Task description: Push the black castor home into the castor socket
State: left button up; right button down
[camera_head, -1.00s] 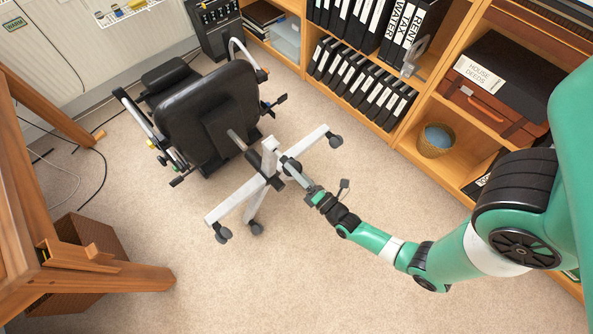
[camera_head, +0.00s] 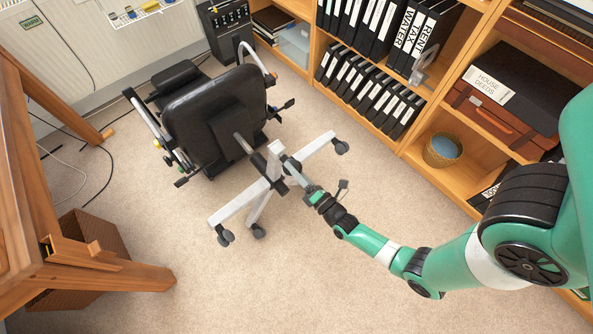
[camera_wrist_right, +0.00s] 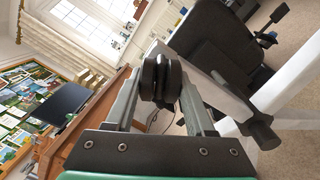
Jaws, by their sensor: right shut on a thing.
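My right gripper (camera_head: 289,166) reaches to the base of the black office chair (camera_head: 213,119). In the right wrist view its two fingers (camera_wrist_right: 160,88) are shut on the black castor (camera_wrist_right: 162,76), a twin-wheeled piece held upright in that picture. A pale leg (camera_wrist_right: 212,82) of the chair base ends just behind the castor. The socket is hidden, and I cannot tell whether the castor's stem is in it. In the head view the gripper tips lie beside the leg end (camera_head: 274,150), and the held castor is hard to make out. My left gripper is not in view.
Other legs carry castors at the right (camera_head: 341,147) and lower left (camera_head: 225,238). A wooden table (camera_head: 100,275) stands at the left. Shelves with binders (camera_head: 370,95) and a basket (camera_head: 442,151) line the right. Carpet in front is clear.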

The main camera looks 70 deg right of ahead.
jog(key=shift+w+d, duration=0.2)
jog(key=shift+w, duration=0.15)
dwell(0.3)
jog(key=c, duration=0.6)
grip_release()
jog(key=o, duration=0.4)
jog(key=shift+w+d+r, duration=0.1)
jog(key=shift+w, duration=0.1)
jog(key=shift+s, duration=0.1)
